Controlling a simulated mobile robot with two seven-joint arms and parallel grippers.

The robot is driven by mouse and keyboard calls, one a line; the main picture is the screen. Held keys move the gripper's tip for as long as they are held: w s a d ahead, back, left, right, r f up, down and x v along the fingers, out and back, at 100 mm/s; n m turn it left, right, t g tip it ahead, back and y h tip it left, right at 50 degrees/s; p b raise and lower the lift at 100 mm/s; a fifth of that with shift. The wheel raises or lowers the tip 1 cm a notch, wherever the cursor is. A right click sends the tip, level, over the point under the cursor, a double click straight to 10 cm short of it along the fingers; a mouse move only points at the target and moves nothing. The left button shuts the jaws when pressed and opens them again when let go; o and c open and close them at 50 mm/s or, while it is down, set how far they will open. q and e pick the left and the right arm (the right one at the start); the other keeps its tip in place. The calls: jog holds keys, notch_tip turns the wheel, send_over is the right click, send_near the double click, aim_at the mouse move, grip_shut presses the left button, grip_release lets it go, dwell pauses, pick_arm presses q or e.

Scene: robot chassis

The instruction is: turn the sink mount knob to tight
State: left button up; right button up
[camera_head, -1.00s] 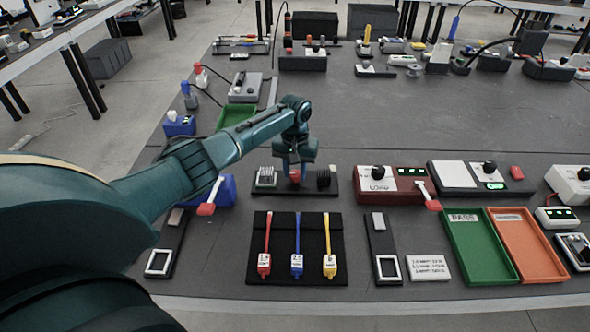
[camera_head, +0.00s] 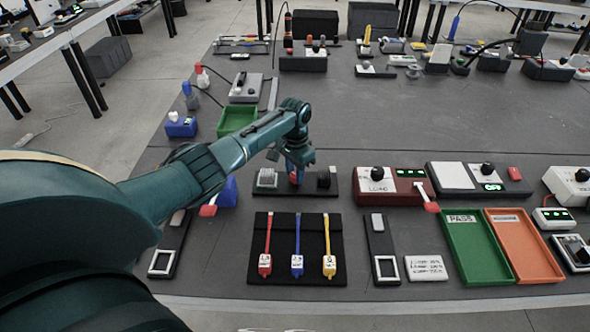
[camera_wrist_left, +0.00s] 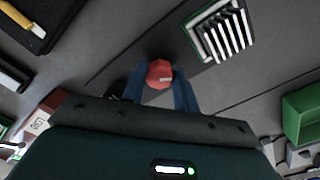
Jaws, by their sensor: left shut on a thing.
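The red knob (camera_wrist_left: 159,73) stands between the blue fingers of my left gripper (camera_wrist_left: 160,92) in the left wrist view, with a small pale mark on it. In the head view my left gripper (camera_head: 295,178) is shut on it from above, and its fingers hide most of the knob. The knob sits on a dark base plate (camera_head: 334,190). A finned heat sink (camera_head: 266,178) is on the plate to the left; it also shows in the left wrist view (camera_wrist_left: 224,36). A black block (camera_head: 323,180) is at the right. My right gripper is not in view.
A black mat (camera_head: 281,277) with red, blue and yellow tools lies in front. A dark red box (camera_head: 408,190) with a black knob is to the right. Green (camera_head: 452,240) and orange trays lie front right.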

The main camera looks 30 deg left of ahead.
pick_arm(q)
jog(key=m, duration=0.5)
jog(key=shift+m, duration=0.3)
jog(key=m, duration=0.5)
jog(key=shift+w, duration=0.1)
jog(key=shift+m, duration=0.4)
jog(key=o, duration=1)
jog(key=shift+r, duration=0.1)
notch_tip(320, 180, up, 13)
jog(key=shift+r, duration=0.1)
